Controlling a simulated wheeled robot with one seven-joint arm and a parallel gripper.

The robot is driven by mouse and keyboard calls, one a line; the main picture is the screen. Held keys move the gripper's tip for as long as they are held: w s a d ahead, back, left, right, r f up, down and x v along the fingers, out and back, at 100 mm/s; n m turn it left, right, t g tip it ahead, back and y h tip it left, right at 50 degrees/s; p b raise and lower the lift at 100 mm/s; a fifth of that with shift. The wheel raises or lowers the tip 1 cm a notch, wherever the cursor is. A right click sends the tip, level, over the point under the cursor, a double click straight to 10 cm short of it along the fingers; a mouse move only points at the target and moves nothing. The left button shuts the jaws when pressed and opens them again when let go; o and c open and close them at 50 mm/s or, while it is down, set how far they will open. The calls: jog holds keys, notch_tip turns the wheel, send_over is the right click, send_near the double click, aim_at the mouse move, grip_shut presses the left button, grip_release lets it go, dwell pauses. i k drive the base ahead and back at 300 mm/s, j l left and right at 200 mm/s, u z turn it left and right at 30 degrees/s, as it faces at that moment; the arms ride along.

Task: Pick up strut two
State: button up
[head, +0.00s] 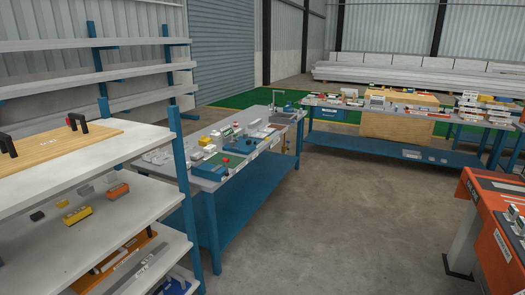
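My gripper and arm are not in view. I cannot tell for sure which thing is strut two, as the labels are too small to read. A long grey bar with a white label (137,268) lies on the lower shelf at the bottom left of the head view. An orange piece with a dark bar along it (101,264) lies beside it. An orange jig-like bench (487,213) stands at the right edge, cut off by the frame, with dark slots and pale labelled pieces on top.
A shelf rack (140,213) fills the near left, with a handled wooden panel (62,146) and yellow block (78,216) on it. A cluttered blue workbench (250,212) stands mid-view, another bench (400,147) behind. Concrete floor (360,225) is clear between the benches.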

aim_at(255, 124)
jog(key=i+u, duration=0.2)
jog(key=i, duration=2.5)
jog(key=i+u, duration=0.1)
jog(key=i, duration=0.4)
jog(key=i+l+u, duration=0.15)
jog(key=i, duration=0.3)
jog(key=i+u, duration=0.1)
jog(key=i, duration=0.4)
jog(key=i+l+u, duration=0.15)
jog(key=i, duration=0.3)
jog(key=i+l+u, duration=0.1)
jog(key=i+l, duration=0.15)
jog(key=i, duration=0.2)
